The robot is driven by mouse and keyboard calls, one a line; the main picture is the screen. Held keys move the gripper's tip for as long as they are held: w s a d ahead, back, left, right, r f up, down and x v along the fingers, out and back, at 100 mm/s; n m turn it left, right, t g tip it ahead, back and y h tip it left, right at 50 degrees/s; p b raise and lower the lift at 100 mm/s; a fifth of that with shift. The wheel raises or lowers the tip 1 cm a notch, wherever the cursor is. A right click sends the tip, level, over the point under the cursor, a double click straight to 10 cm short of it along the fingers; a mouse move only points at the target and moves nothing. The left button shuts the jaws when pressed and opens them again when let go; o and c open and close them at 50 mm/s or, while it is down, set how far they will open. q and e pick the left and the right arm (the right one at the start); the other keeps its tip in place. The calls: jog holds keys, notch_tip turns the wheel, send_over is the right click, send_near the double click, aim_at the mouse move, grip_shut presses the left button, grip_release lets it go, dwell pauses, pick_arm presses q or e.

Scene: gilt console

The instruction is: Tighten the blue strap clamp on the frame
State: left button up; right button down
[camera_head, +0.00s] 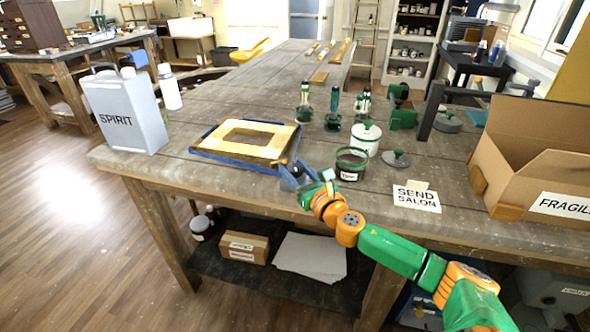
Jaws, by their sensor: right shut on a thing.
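A light wooden frame (225,134) with an open middle lies flat on the workbench, left of centre. The blue strap clamp (225,161) runs around the frame's outer edge and shows along its front and left sides. My right gripper (289,168) is at the frame's front right corner, shut on a part of the strap clamp there. The jaws and wrist hide most of what they hold. My left gripper is not in view.
A SPIRIT can (127,112) and a white bottle (169,88) stand left of the frame. A green-rimmed jar (351,164), a white lidded pot (366,137) and a card (417,197) are to the right. A cardboard box (535,150) fills the right end.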

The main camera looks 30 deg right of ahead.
jog(key=shift+a+r+m+h+p, duration=0.1)
jog(key=shift+r+m+h+p, duration=0.1)
jog(key=shift+m+h+p, duration=0.8)
jog(key=m+h, duration=0.1)
jog(key=h, duration=0.1)
jog(key=m+g+h+p, duration=0.1)
jog(key=h, duration=0.1)
jog(key=shift+g, duration=0.3)
jog(key=m+g+h, duration=0.2)
jog(key=h, duration=0.1)
jog(key=shift+f, duration=0.2)
jog(key=shift+m+g+h, duration=1.3)
jog(key=shift+m+h, duration=0.1)
jog(key=shift+h, duration=0.1)
jog(key=shift+b, duration=0.3)
jog(key=shift+c, duration=1.5)
grip_release()
